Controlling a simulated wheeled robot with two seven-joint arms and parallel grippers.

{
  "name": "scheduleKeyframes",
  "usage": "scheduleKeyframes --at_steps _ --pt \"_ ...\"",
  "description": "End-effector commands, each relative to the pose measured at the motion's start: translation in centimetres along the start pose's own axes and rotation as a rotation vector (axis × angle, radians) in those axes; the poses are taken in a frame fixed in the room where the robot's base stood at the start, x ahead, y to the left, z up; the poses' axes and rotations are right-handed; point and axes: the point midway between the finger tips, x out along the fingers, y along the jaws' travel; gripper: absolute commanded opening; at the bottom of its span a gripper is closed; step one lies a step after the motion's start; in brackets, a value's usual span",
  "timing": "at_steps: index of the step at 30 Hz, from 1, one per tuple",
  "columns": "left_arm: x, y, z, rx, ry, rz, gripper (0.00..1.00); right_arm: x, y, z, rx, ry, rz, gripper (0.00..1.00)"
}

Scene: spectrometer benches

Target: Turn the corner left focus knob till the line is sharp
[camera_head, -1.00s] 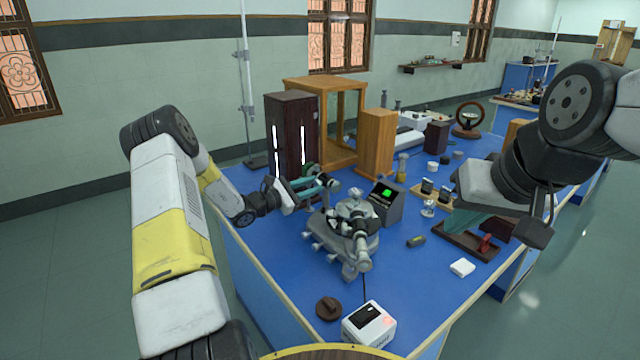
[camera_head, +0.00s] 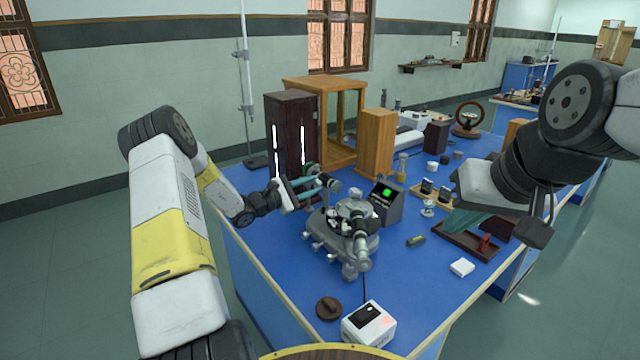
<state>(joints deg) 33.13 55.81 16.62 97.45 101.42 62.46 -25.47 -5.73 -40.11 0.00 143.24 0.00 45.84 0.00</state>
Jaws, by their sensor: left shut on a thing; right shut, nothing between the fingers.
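The grey spectrometer (camera_head: 355,240) stands on the blue bench, with a telescope tube toward the front. My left gripper (camera_head: 328,184) reaches in from the left with teal fingers at the back left of the spectrometer. It is shut on a small part there, apparently the focus knob, which the fingers mostly hide. A dark display box (camera_head: 388,203) with a green lit patch stands behind and right of the spectrometer. The line's sharpness is too small to judge. My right gripper (camera_head: 462,226) is shut and empty at the right, partly hidden by its wrist, over the bench.
A dark lamp cabinet (camera_head: 292,130) with lit slits and a wooden frame (camera_head: 330,85) stand behind. A white box (camera_head: 369,325) and a brown round piece (camera_head: 328,308) lie in front. A small level (camera_head: 416,241) and a white block (camera_head: 462,267) lie right, with bare bench between.

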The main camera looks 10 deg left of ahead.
Motion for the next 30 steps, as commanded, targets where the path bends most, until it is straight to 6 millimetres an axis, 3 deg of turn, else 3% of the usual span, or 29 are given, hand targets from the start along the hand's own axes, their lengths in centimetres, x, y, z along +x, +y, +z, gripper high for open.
scheduleKeyframes --at_steps 2,3,6,17,30 --pt "-0.1 -0.1 -0.2 -0.002 0.004 -0.001 0.00 0.0 0.0 0.0 0.000 0.000 0.000 0.00" --pt "-0.1 -0.1 -0.2 -0.002 0.004 -0.001 0.34 0.0 0.0 0.0 0.000 0.000 0.000 0.00" --pt "-0.1 -0.1 -0.1 -0.002 0.003 -0.001 0.50 0.0 0.0 0.0 0.000 0.000 0.000 0.00" --pt "-0.5 0.0 -0.1 -0.001 0.002 0.000 0.50 0.0 0.0 0.0 0.000 0.000 0.000 0.00" --pt "-7.0 0.0 -0.1 -0.002 0.004 0.000 0.50 0.0 0.0 0.0 0.000 0.000 0.000 0.00"
